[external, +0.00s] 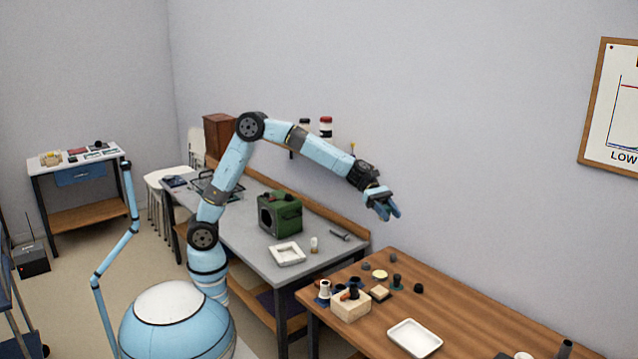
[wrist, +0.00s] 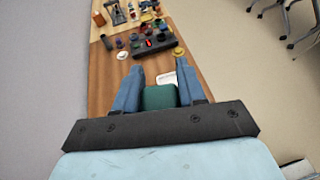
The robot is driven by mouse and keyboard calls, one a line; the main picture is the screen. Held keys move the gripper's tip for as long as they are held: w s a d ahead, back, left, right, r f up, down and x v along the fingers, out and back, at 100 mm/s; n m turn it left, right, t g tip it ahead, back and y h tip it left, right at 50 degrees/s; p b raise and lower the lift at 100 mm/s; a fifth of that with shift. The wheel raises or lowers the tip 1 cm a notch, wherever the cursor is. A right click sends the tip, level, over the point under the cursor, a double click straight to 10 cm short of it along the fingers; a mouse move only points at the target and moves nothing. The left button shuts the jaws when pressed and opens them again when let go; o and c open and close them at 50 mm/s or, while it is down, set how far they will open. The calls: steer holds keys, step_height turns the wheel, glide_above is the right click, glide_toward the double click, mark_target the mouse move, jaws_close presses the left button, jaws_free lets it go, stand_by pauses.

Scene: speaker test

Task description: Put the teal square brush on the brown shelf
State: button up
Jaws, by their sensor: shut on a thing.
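My gripper (external: 384,210) is raised above the back of the wooden table in the external view. In the wrist view its two blue fingers (wrist: 160,85) are shut on the teal square brush (wrist: 160,97), which shows as a dark teal block between them. The brush cannot be made out in the external view. Jars (external: 326,127) stand up along the wall behind my arm, and what bears them is mostly hidden by my forearm. I cannot tell for sure whether that is the brown shelf.
The wooden table (external: 465,312) holds a light wooden box (external: 351,305), a white tray (external: 415,338) and several small items. A grey bench (external: 232,208) holds a green box (external: 280,215) and a white square dish (external: 287,254). The air around my gripper is clear.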

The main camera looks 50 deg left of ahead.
step_height(320, 180, up, 17)
steer(key=w+a+n+t+y, duration=0.1)
steer(key=w+a+n+t, duration=0.2)
steer(key=w+a, duration=0.55)
steer(key=w+a+n+t, duration=0.3)
steer(key=w+a, duration=0.3)
steer(key=a, duration=0.6)
steer(key=w+a+n+t+y, duration=0.15)
steer(key=w+a+t, duration=0.25)
steer(key=w+a, duration=0.45)
steer(key=w+a+n+t+y, duration=0.2)
steer(key=a+n+t+y, duration=0.45)
steer(key=a, duration=2.35)
steer(key=s+a+n+y, duration=0.2)
steer(key=s+a+n, duration=0.1)
steer(key=a, duration=0.7)
steer(key=s+a+n+y, duration=0.2)
steer(key=s+a+n, duration=0.1)
steer(key=a, duration=0.8)
steer(key=shift+g, duration=0.25)
steer(key=w+a+f, duration=0.1)
steer(key=w+f, duration=0.7)
steer(key=w+a+f, duration=0.1)
steer(key=w+f, duration=0.3)
steer(key=f, duration=0.1)
steer(key=shift+a, duration=0.3)
steer(key=shift+w+a+f, duration=0.1)
steer(key=shift+w+f, duration=0.45)
steer(key=shift+f, duration=1.7)
